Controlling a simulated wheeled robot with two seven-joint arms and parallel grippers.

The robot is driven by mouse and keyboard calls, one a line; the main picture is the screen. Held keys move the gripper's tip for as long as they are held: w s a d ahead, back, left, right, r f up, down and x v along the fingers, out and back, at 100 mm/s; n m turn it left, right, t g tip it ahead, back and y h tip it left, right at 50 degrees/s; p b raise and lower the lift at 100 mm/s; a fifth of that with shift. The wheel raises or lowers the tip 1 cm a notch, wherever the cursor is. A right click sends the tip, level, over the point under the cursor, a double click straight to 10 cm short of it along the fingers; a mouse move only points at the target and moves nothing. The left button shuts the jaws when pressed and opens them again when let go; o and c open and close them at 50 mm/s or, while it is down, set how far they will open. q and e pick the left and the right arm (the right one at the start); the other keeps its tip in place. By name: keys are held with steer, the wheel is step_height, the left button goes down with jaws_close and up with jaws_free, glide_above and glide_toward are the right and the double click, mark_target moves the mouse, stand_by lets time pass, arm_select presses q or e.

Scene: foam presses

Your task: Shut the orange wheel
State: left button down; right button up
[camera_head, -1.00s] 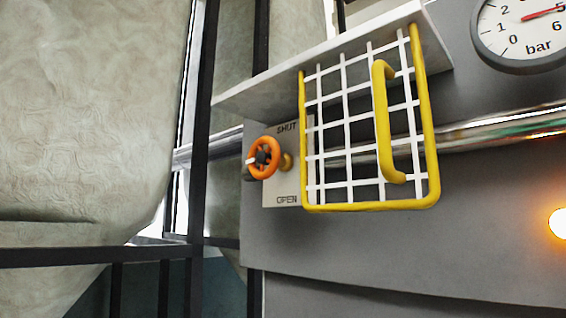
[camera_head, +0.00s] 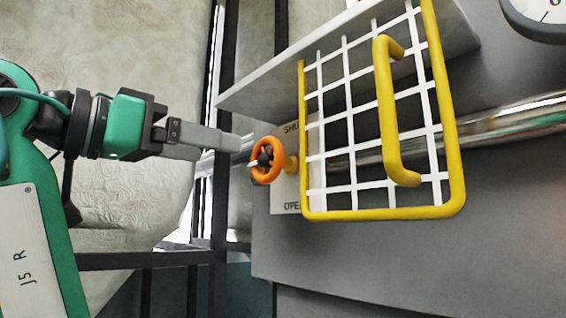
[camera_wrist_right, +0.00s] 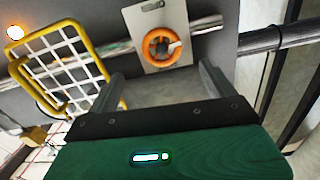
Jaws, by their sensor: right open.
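The orange wheel (camera_head: 266,160) has a dark hub with a small white mark. It sits on a short yellowish stem in front of a pale plate (camera_head: 288,193) with SHUT at the top and OPEN at the bottom, partly hidden. My right gripper (camera_head: 235,144) is just left of the wheel and appears apart from it. In the right wrist view the wheel (camera_wrist_right: 161,47) lies ahead, between the directions of the two spread, empty fingers (camera_wrist_right: 161,74). My left gripper is in neither view.
A yellow-framed white grid guard (camera_head: 378,212) with a yellow handle stands close to the right of the wheel. A grey ledge (camera_head: 262,88) is above it. A shiny pipe (camera_head: 500,122) runs behind. Dark frame posts (camera_head: 222,170) stand at the left. A gauge (camera_head: 540,18) is at top right.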

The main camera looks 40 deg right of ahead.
mark_target(263, 161)
steer(key=d+p, duration=0.1)
steer(key=d, duration=0.3)
steer(key=w+d+p, duration=0.1)
steer(key=d+p, duration=0.1)
steer(key=d, duration=0.2)
steer(key=d+p, duration=0.1)
steer(key=d, duration=0.3)
steer(key=shift+w+d+p, duration=0.1)
steer(key=shift+w+p, duration=0.05)
steer(key=shift+p, duration=0.2)
steer(key=shift+d, duration=0.55)
steer(key=c, duration=1)
